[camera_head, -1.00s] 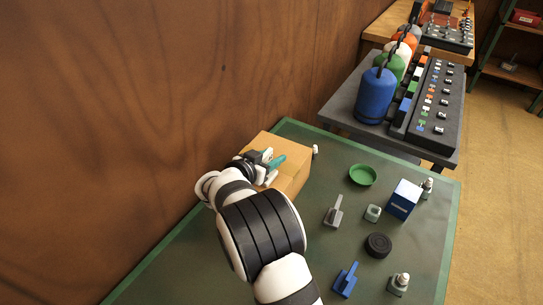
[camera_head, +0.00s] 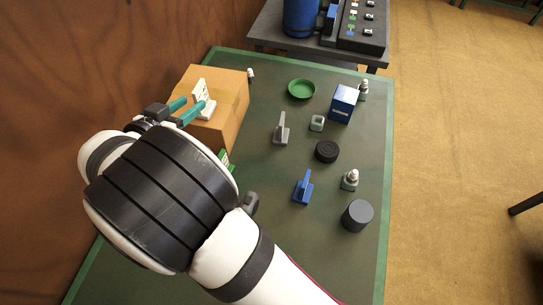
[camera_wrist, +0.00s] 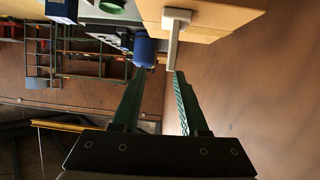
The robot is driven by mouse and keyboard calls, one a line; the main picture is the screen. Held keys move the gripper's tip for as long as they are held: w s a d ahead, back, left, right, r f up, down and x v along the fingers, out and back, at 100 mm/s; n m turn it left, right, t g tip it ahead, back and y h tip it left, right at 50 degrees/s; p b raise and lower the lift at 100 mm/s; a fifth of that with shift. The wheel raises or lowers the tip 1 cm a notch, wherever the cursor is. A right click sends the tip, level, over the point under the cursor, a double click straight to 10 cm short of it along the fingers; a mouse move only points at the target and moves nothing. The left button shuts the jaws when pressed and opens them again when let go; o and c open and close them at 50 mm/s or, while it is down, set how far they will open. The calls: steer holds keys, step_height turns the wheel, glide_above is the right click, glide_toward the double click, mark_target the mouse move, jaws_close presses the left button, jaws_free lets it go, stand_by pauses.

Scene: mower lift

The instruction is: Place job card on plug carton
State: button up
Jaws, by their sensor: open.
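The job card (camera_head: 201,89) is a small white upright card with dark marks on a white foot. It stands on top of the tan plug carton (camera_head: 236,90), at the far left of the green-topped table. My gripper (camera_head: 194,107) has teal fingers, open, at the card's near side. In the wrist view, the card (camera_wrist: 177,28) shows nearly edge-on against the carton (camera_wrist: 225,14). Its end lies between the fingertips (camera_wrist: 160,75), closer to the right finger. I cannot tell whether that finger touches it.
On the green table (camera_head: 255,170) are a green dish (camera_head: 301,89), a blue box (camera_head: 342,103), a black disc (camera_head: 326,151), a blue clip-like piece (camera_head: 303,188) and a dark cylinder (camera_head: 357,215). The wooden wall (camera_head: 100,60) is close on the left.

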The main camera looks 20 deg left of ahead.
steer(key=w+d+r+m+g+h, duration=0.1)
steer(key=d+g+h, duration=0.15)
steer(key=d, duration=0.65)
steer(key=w+d+r+m+g+h, duration=0.2)
steer(key=d+h, duration=0.1)
steer(key=d, duration=0.7)
steer(key=s+d+m+g, duration=0.1)
steer(key=s+d+g, duration=0.35)
steer(key=d, duration=0.75)
steer(key=s+d+m+g+y, duration=0.1)
steer(key=s+d+g, duration=0.2)
steer(key=s+d, duration=0.4)
steer(key=s+a+f+g+y, duration=0.1)
steer(key=s+y, duration=0.5)
steer(key=s, duration=0.7)
steer(key=shift+a+f+y, duration=0.35)
steer(key=shift+a+f, duration=0.1)
steer(key=shift+a, duration=0.3)
